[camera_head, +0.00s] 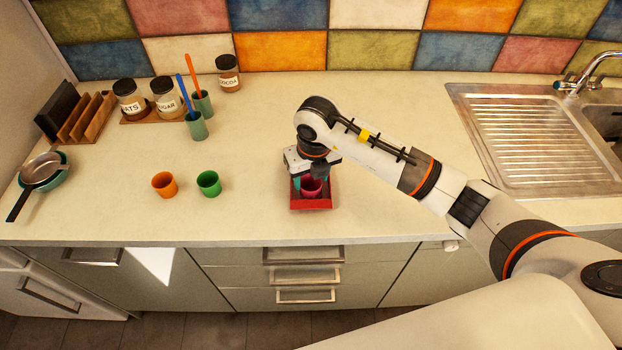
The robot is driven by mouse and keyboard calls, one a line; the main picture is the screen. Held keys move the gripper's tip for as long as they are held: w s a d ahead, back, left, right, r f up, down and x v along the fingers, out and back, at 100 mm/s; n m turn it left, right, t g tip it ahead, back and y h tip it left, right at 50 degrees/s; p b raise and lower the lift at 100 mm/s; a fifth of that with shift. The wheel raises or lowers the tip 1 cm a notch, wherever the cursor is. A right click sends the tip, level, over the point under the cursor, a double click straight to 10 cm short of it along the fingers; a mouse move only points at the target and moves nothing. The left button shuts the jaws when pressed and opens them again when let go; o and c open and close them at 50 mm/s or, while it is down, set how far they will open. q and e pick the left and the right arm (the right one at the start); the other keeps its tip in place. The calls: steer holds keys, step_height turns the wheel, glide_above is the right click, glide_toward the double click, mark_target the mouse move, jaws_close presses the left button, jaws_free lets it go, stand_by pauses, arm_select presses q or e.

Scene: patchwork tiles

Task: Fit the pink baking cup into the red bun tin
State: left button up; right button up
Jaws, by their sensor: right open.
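The red bun tin (311,204) lies on the counter near its front edge, left of the middle of my right arm. The pink baking cup (311,188) shows inside the tin's outline, upright as far as I can see. My right gripper (309,181) points down over the tin, open, with its fingers close around or beside the cup. The wrist hides the back of the tin, and I cannot tell how deep the cup sits. My left gripper is not in view.
An orange cup (164,184) and a green cup (209,183) stand to the left. A sink drainer (530,140) is at the right. The counter's middle is clear.

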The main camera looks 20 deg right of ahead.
mark_target(313, 198)
step_height(313, 198, up, 10)
steer(key=s+b, duration=0.1)
steer(key=b, duration=0.1)
steer(key=shift+s+r, duration=0.15)
